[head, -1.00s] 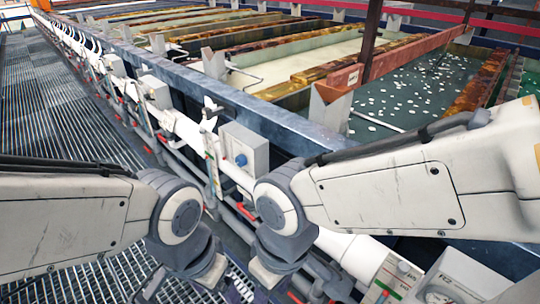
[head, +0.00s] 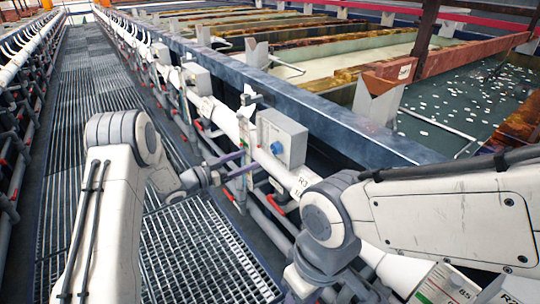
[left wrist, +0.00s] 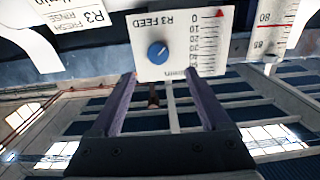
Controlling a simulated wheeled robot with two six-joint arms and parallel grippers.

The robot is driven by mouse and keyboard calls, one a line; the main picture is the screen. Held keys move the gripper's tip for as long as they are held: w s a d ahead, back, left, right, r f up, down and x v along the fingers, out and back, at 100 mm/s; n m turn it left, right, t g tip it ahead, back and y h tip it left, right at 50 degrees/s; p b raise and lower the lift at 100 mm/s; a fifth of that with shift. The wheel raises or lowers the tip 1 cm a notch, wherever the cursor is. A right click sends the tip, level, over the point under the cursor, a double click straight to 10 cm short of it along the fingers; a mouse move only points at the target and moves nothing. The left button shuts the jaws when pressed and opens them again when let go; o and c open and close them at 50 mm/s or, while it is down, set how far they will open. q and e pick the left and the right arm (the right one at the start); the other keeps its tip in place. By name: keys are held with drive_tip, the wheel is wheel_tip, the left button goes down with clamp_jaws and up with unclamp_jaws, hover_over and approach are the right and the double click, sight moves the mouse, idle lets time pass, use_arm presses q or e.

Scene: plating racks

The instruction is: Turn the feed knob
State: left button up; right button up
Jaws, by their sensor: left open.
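The feed knob (head: 277,148) is a round blue knob on the front of a grey box (head: 290,128) beside the white pipe. In the left wrist view the blue knob (left wrist: 157,52) sits on a white plate (left wrist: 180,25) marked R3 FEED, which appears upside down, with a scale and a red mark. My left gripper (head: 238,163) is open, its purple fingers pointing toward the box, left of the knob. In the left wrist view its two fingers (left wrist: 160,73) stand apart and empty, with the knob beyond the tips. My right arm shows at lower right; its fingers are not visible.
A white pipe (head: 224,118) runs along the tank wall, with red-handled fittings below. Another grey box (head: 196,78) is farther back. A dark blue tank edge (head: 330,115) lies behind. The grated walkway (head: 105,60) is clear ahead.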

sight(273, 150)
use_arm(q)
drive_tip(key=p+x, duration=0.1)
drive_tip(key=x, duration=0.9)
drive_tip(key=shift+s+d, duration=0.1)
drive_tip(key=shift+s, duration=0.05)
drive_tip(key=shift+f, duration=0.1)
clamp_jaws()
